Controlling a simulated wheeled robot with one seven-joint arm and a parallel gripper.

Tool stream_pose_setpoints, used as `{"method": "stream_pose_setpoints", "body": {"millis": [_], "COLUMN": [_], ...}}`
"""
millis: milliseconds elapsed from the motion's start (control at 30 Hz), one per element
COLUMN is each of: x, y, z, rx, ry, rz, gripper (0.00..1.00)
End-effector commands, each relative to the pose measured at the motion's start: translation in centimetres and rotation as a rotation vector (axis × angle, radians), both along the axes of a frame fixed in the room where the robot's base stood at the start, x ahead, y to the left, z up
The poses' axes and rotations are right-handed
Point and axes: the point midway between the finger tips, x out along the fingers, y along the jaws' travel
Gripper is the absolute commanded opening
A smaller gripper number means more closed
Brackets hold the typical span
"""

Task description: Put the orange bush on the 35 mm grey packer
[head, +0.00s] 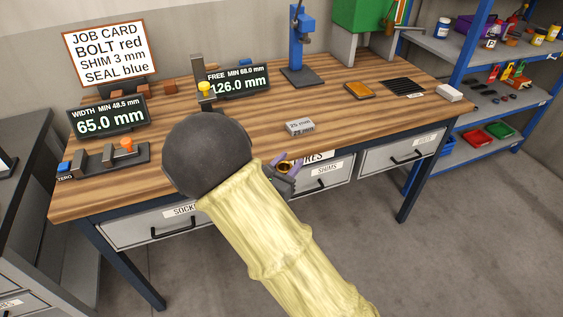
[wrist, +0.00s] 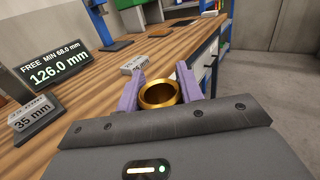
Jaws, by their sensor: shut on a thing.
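The bush, a gold-orange ring, is held between the purple fingertips of my gripper (wrist: 160,82) in the wrist view; its rim (wrist: 145,97) and hollow face the camera. In the head view my gripper (head: 287,171) is partly hidden by my arm, at the bench's front edge, and only a little of the bush shows. The grey packer marked 35 mm (wrist: 36,119) sits at the left of the wrist view, on a dark base, apart from the gripper. In the head view I cannot make it out; my arm covers that area.
A grey packer marked 25 mm (head: 300,127) lies on the wooden bench (head: 335,108) just beyond my gripper. A display reading 126.0 mm (head: 238,83) and a blue press (head: 298,50) stand behind. An orange tray (head: 358,90) lies right. Drawers line the bench front.

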Motion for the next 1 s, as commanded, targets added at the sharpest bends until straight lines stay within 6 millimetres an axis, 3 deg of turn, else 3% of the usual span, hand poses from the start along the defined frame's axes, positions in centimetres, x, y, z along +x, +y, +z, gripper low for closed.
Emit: {"method": "stream_pose_setpoints", "body": {"millis": [267, 700, 1000], "x": [1.6, 2.3, 2.2], "y": [-2.3, -7.5, -8.2], "z": [-3.7, -12.8, -14.2], "rx": [-0.007, -0.006, 0.0], "ry": [0.006, 0.006, -0.001], "rz": [0.099, 0.316, 0.352], "gripper": [0.03, 0.03, 0.03]}}
